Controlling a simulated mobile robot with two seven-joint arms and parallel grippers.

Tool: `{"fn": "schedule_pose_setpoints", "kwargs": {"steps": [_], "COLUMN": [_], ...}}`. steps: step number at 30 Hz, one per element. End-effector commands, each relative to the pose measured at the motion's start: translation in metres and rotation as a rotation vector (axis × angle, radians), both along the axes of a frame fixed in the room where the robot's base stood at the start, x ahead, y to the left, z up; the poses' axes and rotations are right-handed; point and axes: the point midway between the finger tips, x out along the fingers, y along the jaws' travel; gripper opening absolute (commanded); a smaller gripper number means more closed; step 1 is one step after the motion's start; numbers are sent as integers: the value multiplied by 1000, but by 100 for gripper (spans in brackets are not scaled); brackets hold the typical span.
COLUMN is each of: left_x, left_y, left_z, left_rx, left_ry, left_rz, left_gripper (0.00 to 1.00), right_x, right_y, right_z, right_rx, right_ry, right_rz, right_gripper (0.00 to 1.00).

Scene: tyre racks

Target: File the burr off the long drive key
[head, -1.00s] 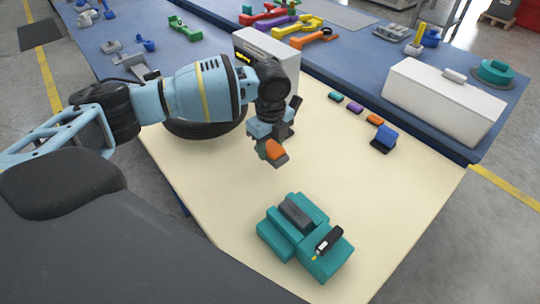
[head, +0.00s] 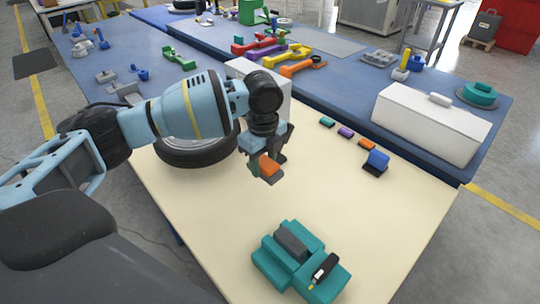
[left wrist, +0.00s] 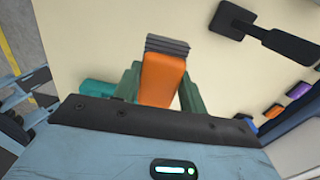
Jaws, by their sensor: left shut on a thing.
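My left gripper (head: 264,166) is shut on an orange block (left wrist: 163,80), which has a dark grey ridged end; it looks like a file with an orange grip. It hangs above the middle of the cream table top (head: 215,205). A teal vise-like fixture (head: 270,268) stands at the table's front, below and apart from the gripper. A dark grey bar (head: 291,242) lies in its top; I cannot tell whether it is the long drive key. A black piece with a white patch and yellow tip (head: 323,268) lies on its right side. No burr can be made out. My right gripper is out of view.
Small teal (head: 327,122), purple (head: 346,132) and orange (head: 367,144) pieces and a blue block (head: 378,158) line the table's right side. A tyre (head: 197,150) lies behind my left arm. A white case (head: 430,124) stands on the blue bench. The table's middle is clear.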

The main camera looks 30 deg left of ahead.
Motion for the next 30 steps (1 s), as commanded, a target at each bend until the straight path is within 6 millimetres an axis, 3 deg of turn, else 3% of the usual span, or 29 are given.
{"fn": "schedule_pose_setpoints", "kwargs": {"steps": [14,30], "left_x": [-45,-112], "left_y": [-21,-41], "left_z": [8,14], "left_rx": [-3,-9], "left_ry": [-13,-9], "left_rz": [609,1374], "left_gripper": [23,23], "right_x": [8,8], "right_y": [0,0], "right_z": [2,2], "right_rx": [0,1], "right_ry": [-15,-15], "right_rz": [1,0], "right_gripper": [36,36]}}
